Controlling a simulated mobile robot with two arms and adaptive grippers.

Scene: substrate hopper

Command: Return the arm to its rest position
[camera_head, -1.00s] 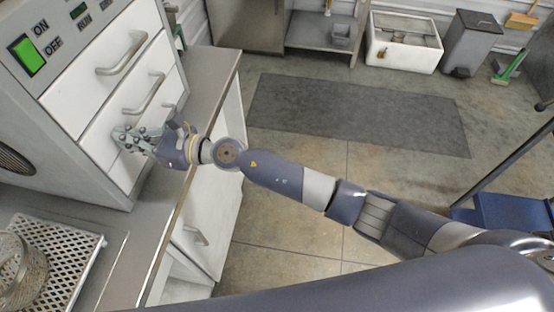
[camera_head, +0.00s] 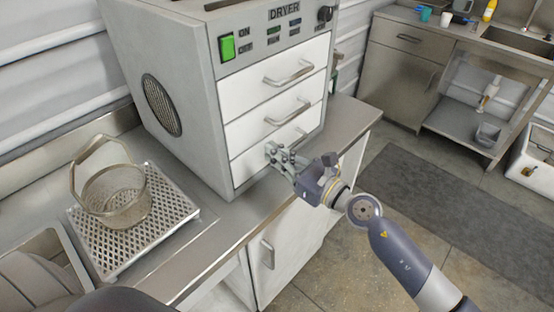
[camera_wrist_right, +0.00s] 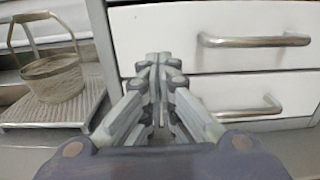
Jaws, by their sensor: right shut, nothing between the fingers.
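My right gripper (camera_head: 272,152) is shut and empty. Its fingertips are at the left part of the dryer's bottom drawer front (camera_head: 250,160); I cannot tell whether they touch it. In the right wrist view the closed fingers (camera_wrist_right: 160,62) point at the drawer fronts, left of the metal handles (camera_wrist_right: 255,40). The right arm (camera_head: 405,262) reaches in from the lower right, over the counter edge. All three dryer drawers look shut. My left gripper is not in view.
The grey dryer (camera_head: 180,50) stands on the metal counter (camera_head: 228,222). A mesh basket (camera_head: 118,200) sits on a perforated tray (camera_head: 170,222) to its left. A cabinet door (camera_head: 285,250) is below. Floor with a dark mat (camera_head: 440,205) lies open to the right.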

